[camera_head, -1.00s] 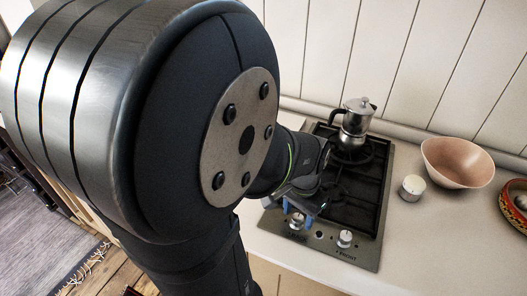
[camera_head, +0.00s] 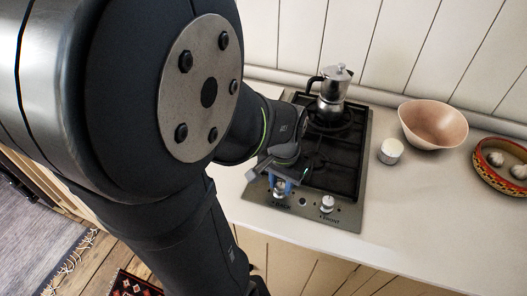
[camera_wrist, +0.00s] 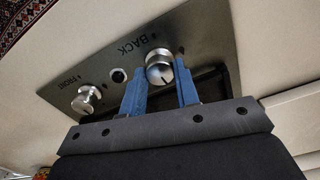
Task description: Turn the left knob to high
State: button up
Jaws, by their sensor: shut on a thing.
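The left knob (camera_head: 279,191) is a silver knob at the front left of the stove panel. In the wrist view the same knob (camera_wrist: 160,66) stands by the label BACK, with a short dark line on its face. My gripper (camera_head: 282,182) has its blue fingers on either side of this knob; they also show in the wrist view (camera_wrist: 159,70). It is shut on the knob. The right knob (camera_head: 327,203), by the label FRONT, stands free; it also shows in the wrist view (camera_wrist: 87,98). A small round black-centred fitting (camera_wrist: 118,75) sits between the knobs.
A moka pot (camera_head: 331,91) stands on the rear burner of the black-grated stove (camera_head: 346,216). A white cylinder (camera_head: 390,151), a pinkish bowl (camera_head: 433,123) and a patterned dish (camera_head: 483,170) with pale round items stand to the right. The counter in front of them is clear.

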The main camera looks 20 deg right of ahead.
aim_at(281, 187)
jog(key=n, duration=0.7)
jog(key=shift+n, duration=0.4)
jog(key=n, duration=0.4)
jog(key=shift+n, duration=2.2)
jog(key=shift+r, duration=0.1)
jog(key=o, duration=1)
jog(key=shift+c, duration=0.2)
notch_tip(281, 187, up, 17)
jog(key=shift+r, duration=0.2)
